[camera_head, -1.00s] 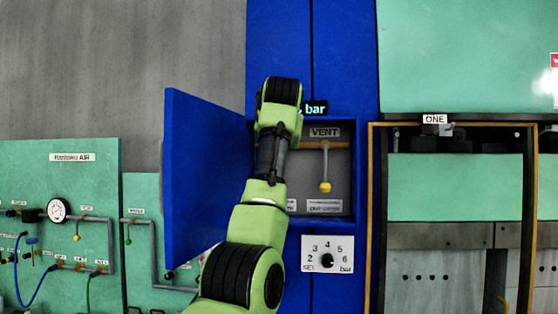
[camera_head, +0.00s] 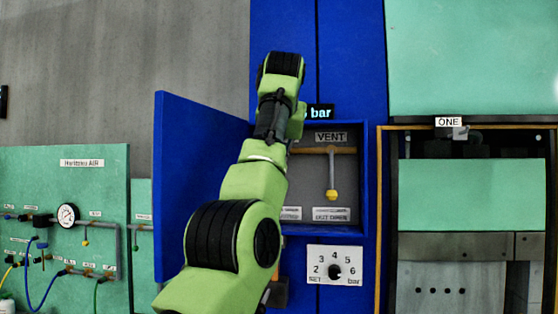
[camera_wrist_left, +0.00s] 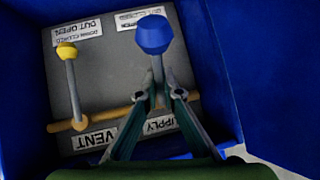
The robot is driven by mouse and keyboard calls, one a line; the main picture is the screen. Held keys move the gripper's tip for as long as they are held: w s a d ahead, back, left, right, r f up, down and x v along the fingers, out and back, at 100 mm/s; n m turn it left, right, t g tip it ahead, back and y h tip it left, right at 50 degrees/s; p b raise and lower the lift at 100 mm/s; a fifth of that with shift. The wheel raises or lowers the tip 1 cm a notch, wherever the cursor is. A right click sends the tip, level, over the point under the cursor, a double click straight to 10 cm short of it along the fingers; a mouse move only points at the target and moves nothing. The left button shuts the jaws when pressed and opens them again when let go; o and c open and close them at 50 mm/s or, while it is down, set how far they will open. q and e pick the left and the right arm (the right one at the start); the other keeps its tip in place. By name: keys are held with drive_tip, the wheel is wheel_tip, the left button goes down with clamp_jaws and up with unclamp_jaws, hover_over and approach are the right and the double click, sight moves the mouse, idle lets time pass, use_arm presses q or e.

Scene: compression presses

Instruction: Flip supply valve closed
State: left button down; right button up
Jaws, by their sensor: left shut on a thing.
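The supply valve's blue knob (camera_wrist_left: 154,34) is in the left wrist view, which looks upside down. My left gripper (camera_wrist_left: 162,93) is shut on the valve's lever, with its fingers around the stem below the knob. The knob looks large and close, so the lever seems to stick outward, but its exact angle is unclear. The vent lever with a yellow knob (camera_wrist_left: 67,51) is beside it; in the head view the vent lever (camera_head: 332,180) hangs straight down. My left arm hides the supply valve in the head view.
The blue cabinet's open door (camera_head: 205,165) stands left of my arm, and the cabinet frame (camera_head: 364,185) is close on the right. A pressure dial (camera_head: 334,272) is below the opening. A green air panel (camera_head: 65,240) with hoses is at the left.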

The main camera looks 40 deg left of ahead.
use_arm(q)
drive_tip(key=c, duration=2.2)
unclamp_jaws()
drive_tip(key=shift+r, duration=0.1)
use_arm(e)
drive_tip(key=shift+a, duration=0.3)
drive_tip(key=shift+s, duration=0.1)
use_arm(q)
drive_tip(key=v, duration=1.1)
drive_tip(key=shift+s+d+r, duration=0.2)
drive_tip(key=shift+s+d, duration=0.05)
use_arm(e)
drive_tip(key=shift+d, duration=0.1)
use_arm(q)
drive_tip(key=shift+f, duration=0.1)
